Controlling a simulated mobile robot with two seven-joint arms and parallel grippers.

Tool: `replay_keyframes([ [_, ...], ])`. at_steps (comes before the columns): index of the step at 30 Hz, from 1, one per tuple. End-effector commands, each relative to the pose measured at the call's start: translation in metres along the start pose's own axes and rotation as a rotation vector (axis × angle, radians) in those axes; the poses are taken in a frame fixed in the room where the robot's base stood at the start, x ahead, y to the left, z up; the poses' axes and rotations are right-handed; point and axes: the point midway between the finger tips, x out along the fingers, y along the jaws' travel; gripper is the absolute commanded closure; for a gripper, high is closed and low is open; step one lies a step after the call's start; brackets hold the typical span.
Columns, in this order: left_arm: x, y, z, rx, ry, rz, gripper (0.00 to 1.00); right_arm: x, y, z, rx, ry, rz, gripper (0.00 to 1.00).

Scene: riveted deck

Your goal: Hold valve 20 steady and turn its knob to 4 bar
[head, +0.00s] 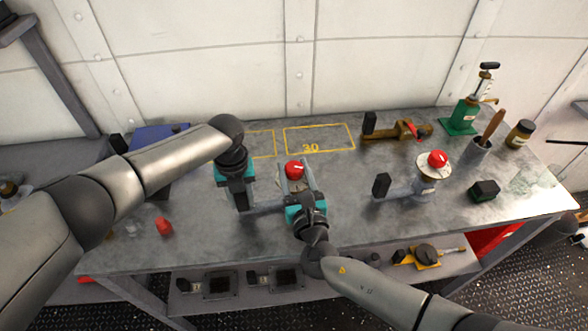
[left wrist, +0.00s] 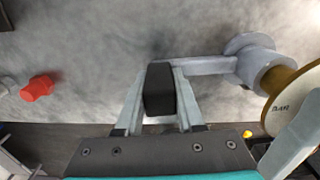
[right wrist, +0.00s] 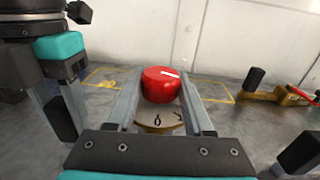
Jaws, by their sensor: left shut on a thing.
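A grey valve with a red knob (head: 294,170) stands at the middle of the bench; its number cannot be read. My left gripper (head: 240,203) is shut on the valve's black handle grip (left wrist: 159,88), at the end of a grey arm (left wrist: 205,65). The dial (left wrist: 283,112) reads BAR. My right gripper (head: 299,193) is open, its fingers on either side of the red knob (right wrist: 160,85) with gaps showing. The knob's white mark points right in the right wrist view; most of the dial's numbers are hidden.
A second red-knobbed valve (head: 438,158) stands to the right. Behind it are a brass valve (head: 405,130) and a green pump (head: 465,115). A red piece (head: 164,226) lies at the left front. A yellow outline marked 30 (head: 318,139) is empty.

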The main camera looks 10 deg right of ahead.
Motion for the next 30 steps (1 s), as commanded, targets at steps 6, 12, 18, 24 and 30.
replay_keyframes([
  [6,0.0007,0.0001,-0.0006,0.001,0.001,0.001,1.0,-0.0003,0.0001,-0.0002,0.0,0.0,0.0,0.76],
  [12,0.0007,0.0002,-0.0005,0.0,0.001,0.001,1.0,-0.0003,0.0001,-0.0002,0.0,0.0,0.001,0.98],
  [18,0.0007,0.0001,-0.0005,0.0,0.001,0.001,1.0,-0.0003,0.0001,-0.0001,-0.001,0.0,0.006,1.0],
  [24,0.0007,0.0002,-0.0005,0.0,0.001,0.001,1.0,0.0002,-0.0004,0.0005,-0.002,-0.004,0.057,1.0],
  [30,0.0006,0.0002,-0.0005,0.0,0.001,0.001,1.0,0.0007,-0.0005,0.0014,-0.005,-0.007,0.169,1.0],
])
